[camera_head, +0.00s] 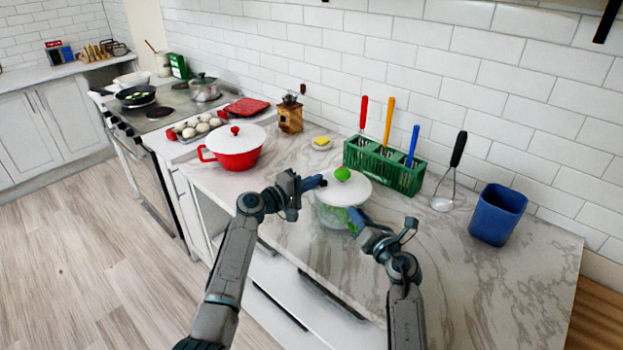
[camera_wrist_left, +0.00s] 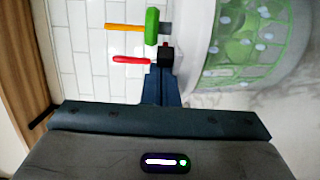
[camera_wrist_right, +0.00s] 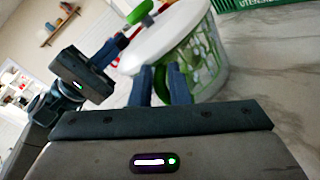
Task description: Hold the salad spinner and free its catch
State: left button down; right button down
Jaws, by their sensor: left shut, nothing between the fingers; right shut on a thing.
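The salad spinner (camera_head: 346,192) stands upright on the marble counter, with a white lid, a green knob (camera_head: 342,174) on top and a clear bowl with green inside. My left gripper (camera_head: 321,182) is shut and empty at the lid's left, beside the knob. In the left wrist view the knob (camera_wrist_left: 152,26) shows just beyond the fingertips (camera_wrist_left: 165,56); I cannot tell whether they touch. My right gripper (camera_head: 355,218) is low at the spinner's near side. In the right wrist view its fingers (camera_wrist_right: 162,86) are shut on a green part of the salad spinner, partly hidden between them.
A red pot (camera_head: 233,150) is at the left. A whisk (camera_head: 447,190) and a blue bin (camera_head: 497,215) are at the right. The front right counter is clear.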

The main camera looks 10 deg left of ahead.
pick_arm(q)
jog(key=shift+s+d, duration=0.3)
jog(key=shift+s, duration=0.25)
jog(key=shift+w+a, duration=0.2)
jog(key=shift+w, duration=0.3)
pick_arm(e)
jog(key=shift+f, duration=0.1)
pick_arm(q)
jog(key=s+a, duration=0.4)
jog(key=a, duration=0.4)
jog(key=shift+a, duration=0.35)
